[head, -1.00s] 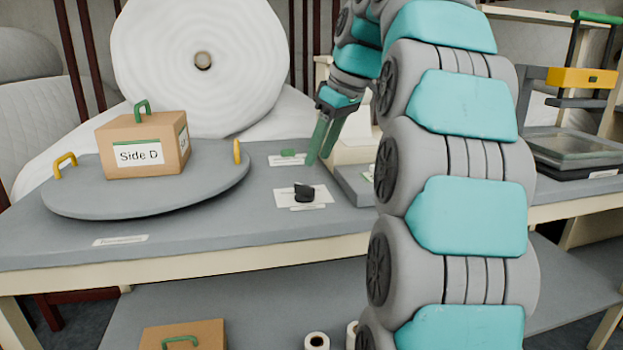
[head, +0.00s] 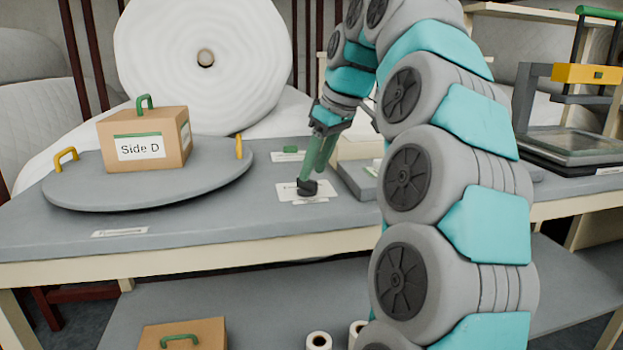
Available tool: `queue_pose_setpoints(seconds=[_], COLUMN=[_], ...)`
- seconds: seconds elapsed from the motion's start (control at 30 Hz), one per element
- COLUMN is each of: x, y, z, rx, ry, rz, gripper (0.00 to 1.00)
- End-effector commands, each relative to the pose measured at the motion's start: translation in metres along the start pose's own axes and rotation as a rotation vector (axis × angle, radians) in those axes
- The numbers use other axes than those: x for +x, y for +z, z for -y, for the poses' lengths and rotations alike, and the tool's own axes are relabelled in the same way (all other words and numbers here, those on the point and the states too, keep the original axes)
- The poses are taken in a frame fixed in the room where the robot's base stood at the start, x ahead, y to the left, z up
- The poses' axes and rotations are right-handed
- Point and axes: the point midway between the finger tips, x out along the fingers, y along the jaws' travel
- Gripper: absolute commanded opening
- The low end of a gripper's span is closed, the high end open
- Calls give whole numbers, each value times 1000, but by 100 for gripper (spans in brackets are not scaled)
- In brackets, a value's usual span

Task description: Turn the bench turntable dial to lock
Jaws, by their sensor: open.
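The black dial (head: 307,188) sits on a white label plate (head: 325,190) on the grey bench, right of the turntable. My gripper (head: 317,172) points down at the dial, its green fingers at or just above the dial's top. The fingers are open; whether they touch the dial I cannot tell. They hide part of the dial and plate. The round grey turntable (head: 90,192) has two yellow handles and carries a cardboard box (head: 160,165) marked "Side D" with a green handle. The lettering around the dial is too small to read.
A green button-like piece (head: 290,149) on a white label lies behind the dial. A grey block (head: 358,180) stands right of it. A large white wadding roll (head: 205,100) stands behind the bench. A yellow-and-black press (head: 580,78) is at the right. Another box (head: 185,335) is on the lower shelf.

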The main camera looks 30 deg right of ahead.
Motion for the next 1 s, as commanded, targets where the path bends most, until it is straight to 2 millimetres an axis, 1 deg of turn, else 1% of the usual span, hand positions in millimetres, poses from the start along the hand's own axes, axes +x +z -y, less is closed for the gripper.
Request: queue_pose_setpoints(seconds=[0.03,0.2,0.3,0.67,1.0], x=[5,18,23,26,26], y=[0,0,0,0,0], z=[0,0,0,0,0], rx=[0,0,0,0,0], ry=[-1,-1,0,1,1], rz=[0,1,0,-2,-2], gripper=[46,46,46,46,9])
